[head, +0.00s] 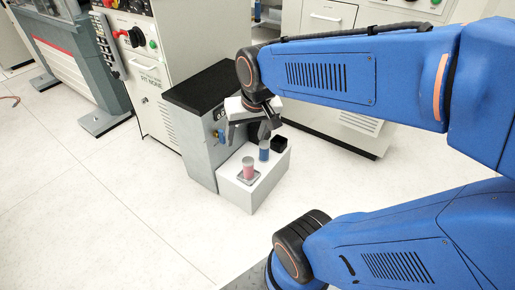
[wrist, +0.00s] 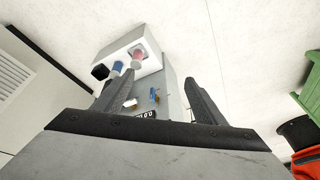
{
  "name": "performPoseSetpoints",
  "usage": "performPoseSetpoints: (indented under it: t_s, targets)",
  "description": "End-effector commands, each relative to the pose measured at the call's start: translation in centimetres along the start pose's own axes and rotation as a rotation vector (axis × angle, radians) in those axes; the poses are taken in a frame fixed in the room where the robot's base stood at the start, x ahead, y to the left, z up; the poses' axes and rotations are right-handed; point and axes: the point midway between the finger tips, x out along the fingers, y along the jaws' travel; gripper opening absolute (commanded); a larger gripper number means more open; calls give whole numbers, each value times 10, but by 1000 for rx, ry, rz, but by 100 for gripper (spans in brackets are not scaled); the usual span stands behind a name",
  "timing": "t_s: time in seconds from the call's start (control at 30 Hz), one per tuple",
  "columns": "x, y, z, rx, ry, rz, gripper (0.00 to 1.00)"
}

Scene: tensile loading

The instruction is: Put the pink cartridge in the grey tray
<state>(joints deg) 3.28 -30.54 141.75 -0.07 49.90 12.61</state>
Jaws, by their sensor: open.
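The pink cartridge (head: 248,166) stands upright on the small grey tray (head: 241,180), on top of a white block. It also shows in the wrist view (wrist: 138,60), beyond the fingers. My gripper (head: 243,128) is open and empty, above and behind the cartridge, close to the grey machine with the black top. In the wrist view its two fingers (wrist: 150,88) are spread wide with nothing between them. The cartridge is apart from the fingers.
A blue cartridge (head: 264,151) stands behind the pink one, beside a small black box (head: 279,144). The white block (head: 244,198) carries them. The grey machine (head: 196,140) stands directly left. Open floor lies in front. A green bin (wrist: 310,90) is at the wrist view's right.

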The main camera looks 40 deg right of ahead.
Motion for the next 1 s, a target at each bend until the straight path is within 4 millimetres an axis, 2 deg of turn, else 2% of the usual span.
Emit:
performPoseSetpoints:
  t_s: [0.03, 0.2, 0.4, 1.0]
  targets:
    - [-9, -1, 10, -38, 18, -7, 65]
    - [-30, 0, 43, -165, 52, -21, 65]
    - [-41, 2, 66, -256, 76, -29, 65]
    - [-43, 2, 71, -276, 82, -31, 65]
